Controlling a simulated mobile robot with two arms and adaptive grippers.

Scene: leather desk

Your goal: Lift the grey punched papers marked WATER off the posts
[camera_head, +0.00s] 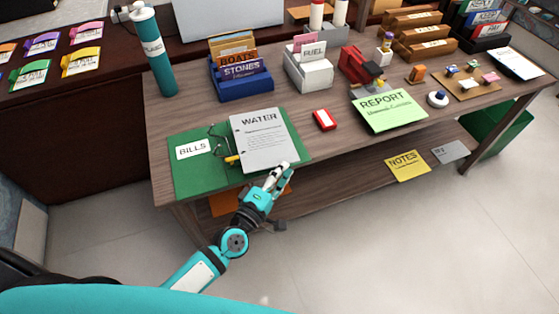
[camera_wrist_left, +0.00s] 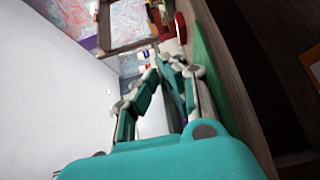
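The grey punched papers (camera_head: 262,140) marked WATER lie on the right half of the open green binder (camera_head: 207,183), at the desk's front left. The binder's left half carries a white BILLS label (camera_head: 194,149). Metal ring posts (camera_head: 217,131) stand along the papers' left edge; how they pass through the holes is too small to tell. My left gripper (camera_head: 278,173) is at the papers' lower right edge. In the left wrist view my left gripper (camera_wrist_left: 158,68) has its fingertips close together, and I cannot tell whether paper is between them. My right gripper is out of view.
A small red-and-white box (camera_head: 324,120) and a green REPORT sheet (camera_head: 390,111) lie right of the binder. A blue STONES file box (camera_head: 241,83) and a teal cylinder (camera_head: 154,53) stand behind. A yellow NOTES sheet (camera_head: 407,165) is on the lower shelf.

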